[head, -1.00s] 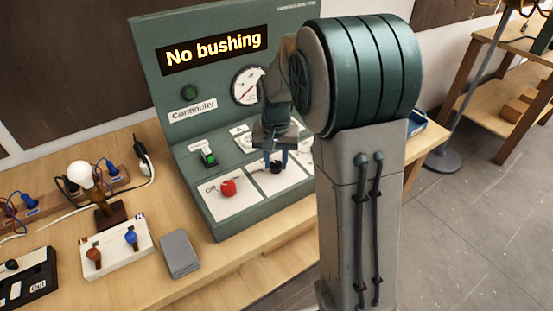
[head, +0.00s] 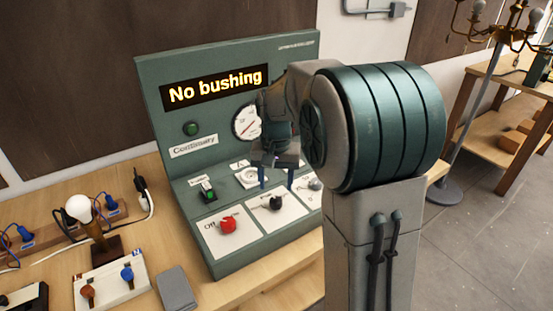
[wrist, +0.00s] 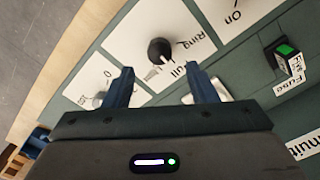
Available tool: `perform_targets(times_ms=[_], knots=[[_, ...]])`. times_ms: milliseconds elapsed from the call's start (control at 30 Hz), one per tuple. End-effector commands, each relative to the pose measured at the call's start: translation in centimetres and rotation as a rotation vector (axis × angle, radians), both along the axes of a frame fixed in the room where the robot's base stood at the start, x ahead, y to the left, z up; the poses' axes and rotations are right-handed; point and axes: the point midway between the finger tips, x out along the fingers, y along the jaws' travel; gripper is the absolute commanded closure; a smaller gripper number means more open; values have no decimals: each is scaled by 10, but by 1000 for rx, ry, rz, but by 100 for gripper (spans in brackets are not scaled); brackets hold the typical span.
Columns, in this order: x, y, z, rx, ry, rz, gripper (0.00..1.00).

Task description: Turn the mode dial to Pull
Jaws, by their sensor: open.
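The mode dial is a black knob (head: 275,203) on a white plate at the front of the green tester panel. It also shows in the wrist view (wrist: 160,50), beside the printed words Ring and a partly hidden Pull. I cannot tell for sure which word its pointer faces. My gripper (head: 277,182) is open and empty above the dial. In the wrist view its two blue fingertips (wrist: 160,72) stand apart, with the dial just beyond the gap between them, not gripped.
A red knob (head: 228,225) marked Off is left of the dial, and a grey knob (head: 315,184) is to its right. A green rocker switch (head: 207,190) stands behind. The display (head: 215,88) reads "No bushing". A grey box (head: 175,288) lies on the wooden bench.

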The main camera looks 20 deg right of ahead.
Motion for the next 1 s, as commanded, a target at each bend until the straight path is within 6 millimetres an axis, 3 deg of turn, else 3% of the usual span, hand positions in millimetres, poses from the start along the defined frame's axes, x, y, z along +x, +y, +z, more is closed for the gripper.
perform_targets(times_ms=[200, 400, 933, 1000], knots=[[1, 0, 50, 1, -6, 0, 48], [1, 0, 78, 0, -2, 0, 48], [0, 0, 86, 0, -1, 0, 48], [-8, 0, 87, 2, -11, 10, 48]])
